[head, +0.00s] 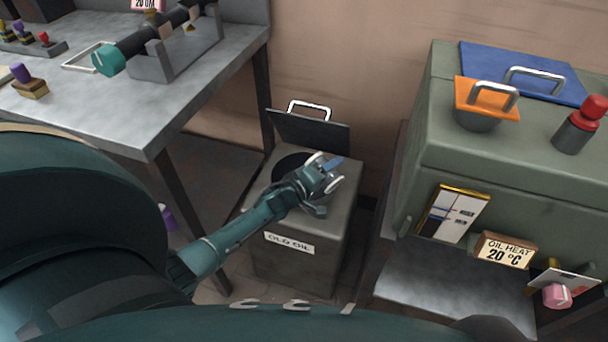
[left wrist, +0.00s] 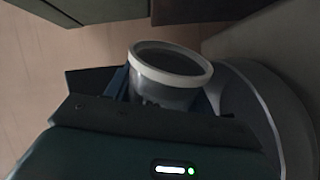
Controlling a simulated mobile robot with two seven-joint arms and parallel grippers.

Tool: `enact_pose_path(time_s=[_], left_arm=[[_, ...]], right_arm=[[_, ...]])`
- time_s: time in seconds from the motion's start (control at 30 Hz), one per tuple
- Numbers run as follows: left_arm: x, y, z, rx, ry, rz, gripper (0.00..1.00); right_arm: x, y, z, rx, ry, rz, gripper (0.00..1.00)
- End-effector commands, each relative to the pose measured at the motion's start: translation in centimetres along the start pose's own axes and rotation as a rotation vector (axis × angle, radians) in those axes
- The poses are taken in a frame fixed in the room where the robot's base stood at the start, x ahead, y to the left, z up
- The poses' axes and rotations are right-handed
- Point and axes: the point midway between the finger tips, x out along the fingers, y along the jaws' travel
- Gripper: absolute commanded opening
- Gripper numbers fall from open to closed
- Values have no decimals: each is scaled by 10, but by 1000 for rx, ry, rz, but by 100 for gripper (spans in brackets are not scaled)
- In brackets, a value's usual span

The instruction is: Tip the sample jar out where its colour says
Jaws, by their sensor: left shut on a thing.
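My left gripper (head: 322,182) is over the old oil bin (head: 300,262), at the right of its round dark opening. It is shut on the sample jar (left wrist: 168,92). In the left wrist view the jar has a pale rim, a greyish wall and a dark inside; its contents' colour cannot be told. In the head view the jar is mostly hidden by the gripper, and its tilt is unclear. The bin is grey, labelled "OLD OIL", and its dark lid (head: 308,132) stands open at the back. My right gripper is not in view.
A metal bench (head: 120,115) with stamps and a rack stands at left. At right is a green-grey cabinet (head: 450,160) with a blue lid (head: 520,72), an orange lid (head: 486,98), a red-topped cylinder (head: 580,125) and an "OIL HEAT 20 °C" sign (head: 505,250).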

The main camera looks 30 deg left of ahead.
Motion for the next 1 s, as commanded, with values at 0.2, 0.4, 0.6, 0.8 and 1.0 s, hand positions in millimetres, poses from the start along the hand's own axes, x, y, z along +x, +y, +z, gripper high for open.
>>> enact_pose_path(time_s=[0.2, 0.4, 0.6, 0.8, 1.0], left_arm=[[1, 0, -3, -21, -3, 2, 28], [1, -2, -5, -40, -4, 1, 28], [1, -4, -7, -61, -7, 2, 28], [1, -6, -9, -80, -11, 2, 28], [1, -7, -11, -102, -13, 2, 28]], right_arm=[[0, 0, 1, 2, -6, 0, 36], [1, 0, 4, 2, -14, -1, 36], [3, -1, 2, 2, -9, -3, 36], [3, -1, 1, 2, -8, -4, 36], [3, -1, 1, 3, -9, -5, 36]])
